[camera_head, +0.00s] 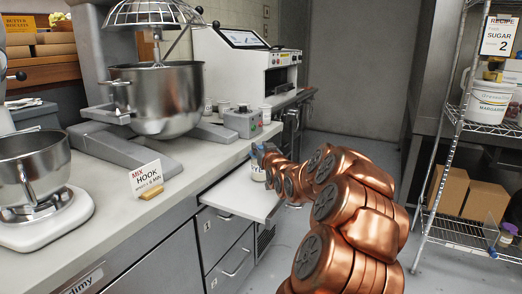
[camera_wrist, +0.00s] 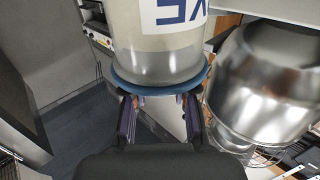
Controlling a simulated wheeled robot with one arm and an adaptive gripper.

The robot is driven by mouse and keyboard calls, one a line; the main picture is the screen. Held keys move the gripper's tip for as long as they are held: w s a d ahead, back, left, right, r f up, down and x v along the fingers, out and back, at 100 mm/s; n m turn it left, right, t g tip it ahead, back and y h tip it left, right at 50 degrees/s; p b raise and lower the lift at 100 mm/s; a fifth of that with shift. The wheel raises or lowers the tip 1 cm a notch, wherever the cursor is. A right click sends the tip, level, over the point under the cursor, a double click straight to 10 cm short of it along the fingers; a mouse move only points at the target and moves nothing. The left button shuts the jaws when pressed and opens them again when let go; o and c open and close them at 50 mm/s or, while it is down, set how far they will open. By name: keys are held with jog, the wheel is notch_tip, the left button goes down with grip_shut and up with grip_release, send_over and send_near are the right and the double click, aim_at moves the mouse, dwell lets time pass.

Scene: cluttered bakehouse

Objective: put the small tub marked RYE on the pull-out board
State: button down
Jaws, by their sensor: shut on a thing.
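The small tub is a pale container with a blue rim (camera_wrist: 158,60). Its partly cut-off label shows dark blue upside-down letters that look like "YE". My gripper (camera_wrist: 160,108) is shut on it at the blue rim, one finger on each side. In the head view the tub (camera_head: 258,173) is small and partly hidden by my gripper (camera_head: 264,155). It appears over the far part of the white pull-out board (camera_head: 238,197), which sticks out below the counter. I cannot tell whether the tub touches the board.
A large steel mixer bowl (camera_head: 160,98) stands on the counter, left of the board. A "MIX HOOK" card (camera_head: 146,178) and a grey control box (camera_head: 240,122) are also there. A wire rack (camera_head: 470,240) stands at the right. The near part of the board is bare.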

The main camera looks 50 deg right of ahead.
jog(key=shift+f, duration=0.3)
jog(key=c, duration=0.9)
grip_release()
jog(key=shift+s+r, duration=0.15)
jog(key=shift+r, duration=0.05)
jog(key=v, duration=1.2)
jog(key=shift+f, duration=0.1)
